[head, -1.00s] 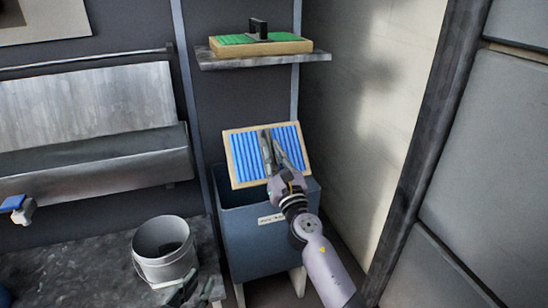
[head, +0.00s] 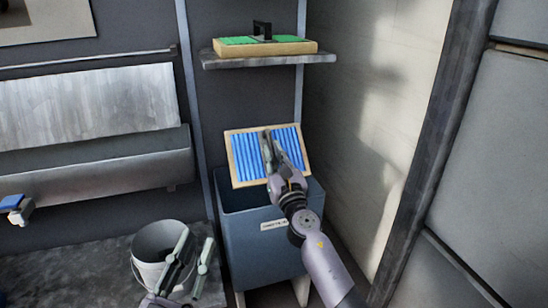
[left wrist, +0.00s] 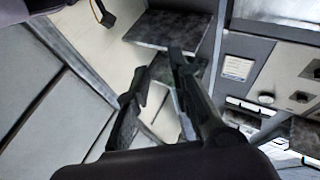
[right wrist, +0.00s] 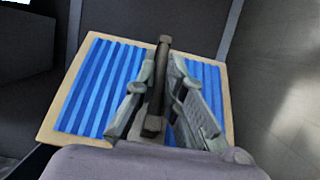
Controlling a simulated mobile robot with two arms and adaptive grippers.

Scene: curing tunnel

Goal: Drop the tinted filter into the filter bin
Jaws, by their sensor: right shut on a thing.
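A blue pleated filter (head: 243,158) with a pale wooden frame is held tilted above the blue-grey bin (head: 262,250), which has a small white label I cannot read. The bin's opening shows partly below the filter. My right gripper (head: 270,142) is shut on the filter's dark handle, and the blue pleats (right wrist: 100,85) fill much of the right wrist view. My left gripper (head: 192,248) is open and empty, in front of the white bucket (head: 149,272). Its spread fingers also show in the left wrist view (left wrist: 155,90).
A green filter (head: 240,41) with a wooden frame and dark handle lies on the wall shelf (head: 270,60) above the bin. The bucket stands on a dark bench (head: 95,262) at left. A pale wall (head: 350,110) and dark post (head: 430,140) bound the right side.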

